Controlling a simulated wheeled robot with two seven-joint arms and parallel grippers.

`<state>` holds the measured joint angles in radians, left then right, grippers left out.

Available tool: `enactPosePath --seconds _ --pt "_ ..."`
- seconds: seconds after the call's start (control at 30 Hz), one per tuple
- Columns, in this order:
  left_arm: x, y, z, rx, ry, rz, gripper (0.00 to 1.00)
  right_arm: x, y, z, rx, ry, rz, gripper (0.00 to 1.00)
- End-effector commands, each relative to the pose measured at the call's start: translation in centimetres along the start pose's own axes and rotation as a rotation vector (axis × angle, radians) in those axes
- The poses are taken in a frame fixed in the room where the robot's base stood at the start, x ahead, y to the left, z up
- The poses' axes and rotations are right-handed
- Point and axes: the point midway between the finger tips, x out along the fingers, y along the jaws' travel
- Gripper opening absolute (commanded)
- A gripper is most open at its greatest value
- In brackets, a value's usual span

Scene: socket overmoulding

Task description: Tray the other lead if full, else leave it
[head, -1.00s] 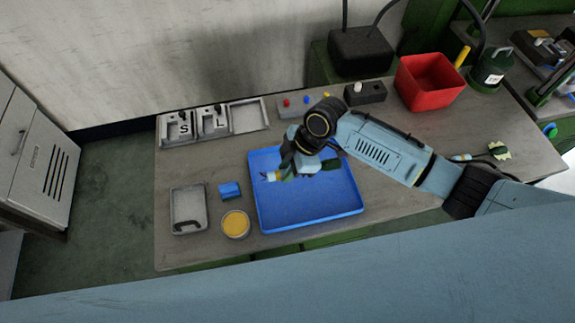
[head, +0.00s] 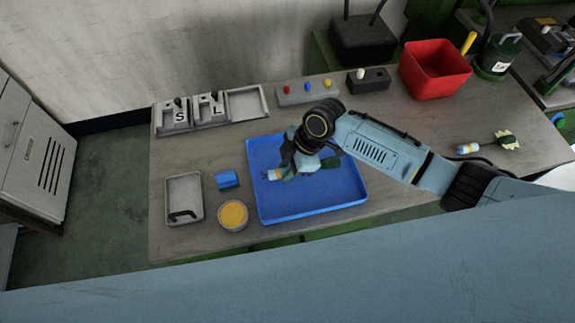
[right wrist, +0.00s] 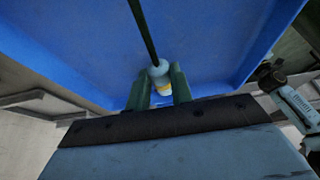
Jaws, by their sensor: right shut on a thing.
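My right gripper (head: 292,171) is over the blue tray (head: 318,206), shut on a lead. The lead's white and light blue end (head: 273,175) sticks out to the left of the jaws. In the right wrist view this lead (right wrist: 160,72) sits between the two green fingers (right wrist: 161,88), with a dark cable running up from it. I cannot tell whether it touches the tray floor. The other lead (head: 467,149) lies on the table at the right, with a pale green, jagged piece (head: 506,141) at its far end. My left gripper is not in view.
A grey tray (head: 171,205), a blue block (head: 228,179) and a yellow-filled round dish (head: 233,215) stand left of the blue tray. Fixtures marked S (head: 178,127) and L (head: 214,119), a button box (head: 293,98) and a red bin (head: 424,91) stand behind.

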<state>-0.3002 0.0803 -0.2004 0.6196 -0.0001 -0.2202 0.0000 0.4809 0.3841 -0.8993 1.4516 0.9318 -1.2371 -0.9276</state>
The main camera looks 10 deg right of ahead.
Motion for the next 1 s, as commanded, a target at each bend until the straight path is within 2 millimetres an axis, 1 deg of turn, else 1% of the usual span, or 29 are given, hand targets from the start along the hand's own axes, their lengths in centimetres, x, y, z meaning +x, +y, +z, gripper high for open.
enactPosePath --seconds 0.3,0.33,0.5,0.53,0.83,0.93,1.0 --pt "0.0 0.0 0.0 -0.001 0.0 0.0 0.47 0.0 0.0 0.0 0.0 0.001 0.0 0.0" --pt "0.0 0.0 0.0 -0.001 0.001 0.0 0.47 0.0 0.0 0.0 0.0 0.001 0.0 0.23" --pt "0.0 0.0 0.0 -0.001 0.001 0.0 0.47 0.0 0.0 0.0 0.0 0.001 0.0 0.46" --pt "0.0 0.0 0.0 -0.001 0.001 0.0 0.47 0.0 0.0 0.0 0.0 0.001 0.0 0.47" --pt "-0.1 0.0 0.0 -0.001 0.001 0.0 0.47 -0.3 0.0 0.0 0.0 0.0 0.001 0.47" --pt "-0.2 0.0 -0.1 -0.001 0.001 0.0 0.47 -1.2 0.1 0.0 -0.001 0.0 0.003 0.47" --pt "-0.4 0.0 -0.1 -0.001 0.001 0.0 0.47 -2.4 0.1 0.0 -0.001 0.0 0.004 0.47"
